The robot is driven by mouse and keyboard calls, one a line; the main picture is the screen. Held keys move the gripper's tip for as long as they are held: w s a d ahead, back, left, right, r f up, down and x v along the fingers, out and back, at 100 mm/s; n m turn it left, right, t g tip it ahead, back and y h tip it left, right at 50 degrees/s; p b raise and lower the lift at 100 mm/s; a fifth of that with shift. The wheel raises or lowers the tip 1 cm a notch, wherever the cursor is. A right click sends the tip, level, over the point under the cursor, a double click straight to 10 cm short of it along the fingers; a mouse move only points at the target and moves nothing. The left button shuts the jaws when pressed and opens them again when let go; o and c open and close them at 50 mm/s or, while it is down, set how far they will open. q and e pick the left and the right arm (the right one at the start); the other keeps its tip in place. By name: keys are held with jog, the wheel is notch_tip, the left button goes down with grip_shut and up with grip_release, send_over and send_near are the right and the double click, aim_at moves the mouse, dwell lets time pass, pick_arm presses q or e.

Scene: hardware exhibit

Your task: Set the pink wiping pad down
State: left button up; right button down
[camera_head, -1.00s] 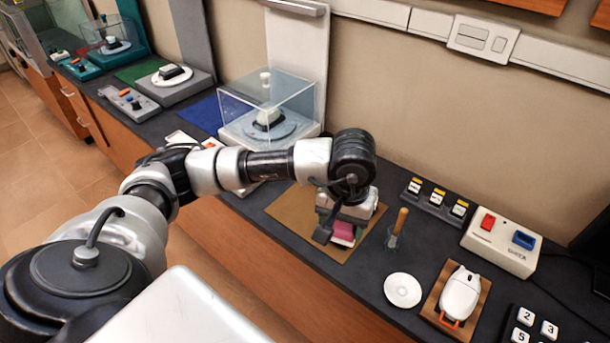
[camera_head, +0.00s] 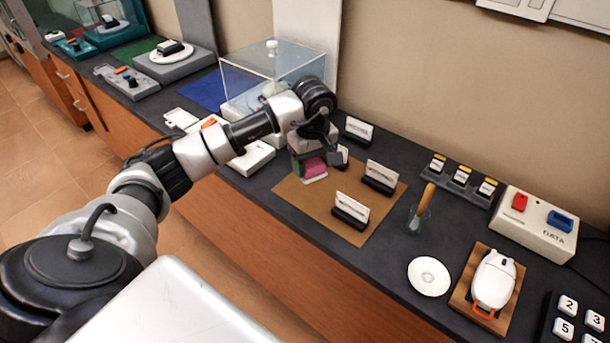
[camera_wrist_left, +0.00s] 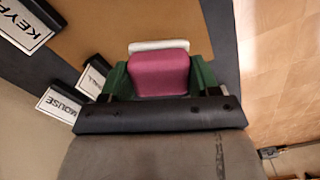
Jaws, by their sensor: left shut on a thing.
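The pink wiping pad (camera_head: 313,168) has a white edge along its lower side. It is gripped by my left gripper (camera_head: 311,163), near the left corner of the brown mat (camera_head: 299,198). In the left wrist view the pink pad (camera_wrist_left: 159,71) sits between the two green fingers of my left gripper (camera_wrist_left: 158,78), with its white strip on the far side. I cannot tell whether the pad touches the mat. My right gripper is not in view.
Black holders with white label cards (camera_head: 350,211) stand on and behind the mat. A clear display case (camera_head: 270,75) and a white open box (camera_head: 250,158) are to the left. A glass with a wooden-handled tool (camera_head: 419,212), a white disc (camera_head: 429,276) and a mouse (camera_head: 493,279) lie right.

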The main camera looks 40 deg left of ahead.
aim_at(303, 189)
pick_arm(q)
jog(key=shift+s+a+f, duration=0.2)
jog(key=shift+a+f, duration=0.1)
jog(key=shift+a, duration=0.15)
jog(key=shift+s+a+f, duration=0.15)
jog(key=shift+a+f, duration=0.1)
jog(key=shift+a, duration=0.2)
jog(key=shift+a+f, duration=0.1)
jog(key=shift+f, duration=0.1)
notch_tip(303, 189, down, 4)
jog(key=shift+r+p, duration=0.1)
jog(key=shift+p, duration=0.3)
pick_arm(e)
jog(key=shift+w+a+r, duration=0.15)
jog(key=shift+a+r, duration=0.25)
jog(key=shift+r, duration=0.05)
pick_arm(q)
jog(key=shift+f+b, duration=0.25)
jog(key=shift+b, duration=0.05)
jog(key=o, duration=0.8)
jog(key=shift+r, duration=0.1)
jog(key=shift+o, duration=0.2)
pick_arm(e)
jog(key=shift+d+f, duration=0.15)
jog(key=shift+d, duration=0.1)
